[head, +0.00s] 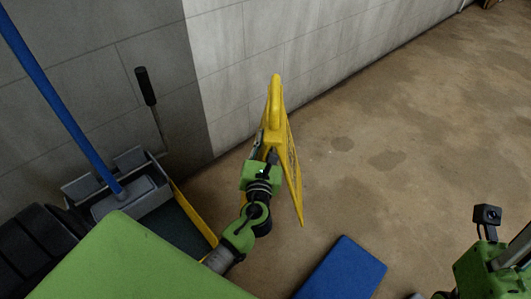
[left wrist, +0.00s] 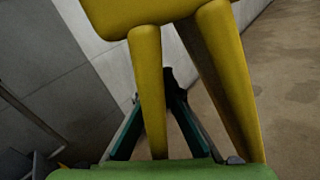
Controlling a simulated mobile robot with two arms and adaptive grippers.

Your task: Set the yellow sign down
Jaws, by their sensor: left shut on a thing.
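The yellow sign (head: 289,165) is a folding floor sign with a looped handle on top, upright near the wall. My left gripper (head: 266,150) is shut on its upper part, below the handle. I cannot tell whether the sign's lower edge touches the floor. Part of the sign is hidden behind my gripper and wrist. My right wrist shows at the lower right; its fingers cannot be made out.
A grey and white tiled wall (head: 245,60) runs behind the sign. A grey mop bucket (head: 150,200) with a blue handle (head: 60,100) stands at left. A blue flat-topped thing (head: 342,272) is at the bottom centre. The brown stained floor (head: 410,130) to the right is clear.

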